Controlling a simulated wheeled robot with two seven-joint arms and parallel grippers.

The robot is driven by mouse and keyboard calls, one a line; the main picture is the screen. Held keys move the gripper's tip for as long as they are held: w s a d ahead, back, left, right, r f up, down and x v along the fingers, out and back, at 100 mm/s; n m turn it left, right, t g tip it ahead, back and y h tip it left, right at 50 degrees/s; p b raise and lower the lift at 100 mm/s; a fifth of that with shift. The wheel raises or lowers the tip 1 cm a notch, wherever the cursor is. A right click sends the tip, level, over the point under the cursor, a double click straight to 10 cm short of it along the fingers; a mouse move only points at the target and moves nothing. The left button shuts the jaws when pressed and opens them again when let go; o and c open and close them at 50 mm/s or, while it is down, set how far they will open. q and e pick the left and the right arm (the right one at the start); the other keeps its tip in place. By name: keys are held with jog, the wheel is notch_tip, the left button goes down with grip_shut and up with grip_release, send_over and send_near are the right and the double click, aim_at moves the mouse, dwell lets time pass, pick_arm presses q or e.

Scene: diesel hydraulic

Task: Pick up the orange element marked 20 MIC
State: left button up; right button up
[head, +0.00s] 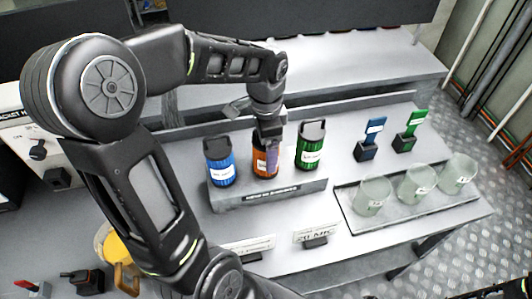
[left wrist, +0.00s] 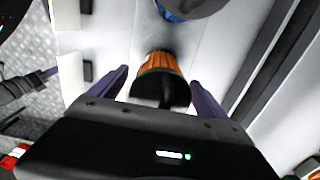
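The orange element (head: 262,167) stands upright on a grey rack between a blue one and a green one. Its label is partly covered, so I cannot read the marking. My right gripper is not in view.
The blue element (head: 219,163) and the green element (head: 310,146) stand close on either side. Several glass beakers (head: 372,195) stand in a tray at the right. Small blue (head: 370,140) and green (head: 410,132) holders stand behind them. Label cards (head: 316,232) are in front.

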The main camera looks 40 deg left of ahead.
pick_arm(q)
jog(key=c, duration=1.6)
jog(key=shift+o, duration=0.2)
notch_tip(320, 180, up, 10)
jog(key=p, duration=0.7)
jog(key=shift+f, duration=0.25)
jog(key=shift+r, duration=0.25)
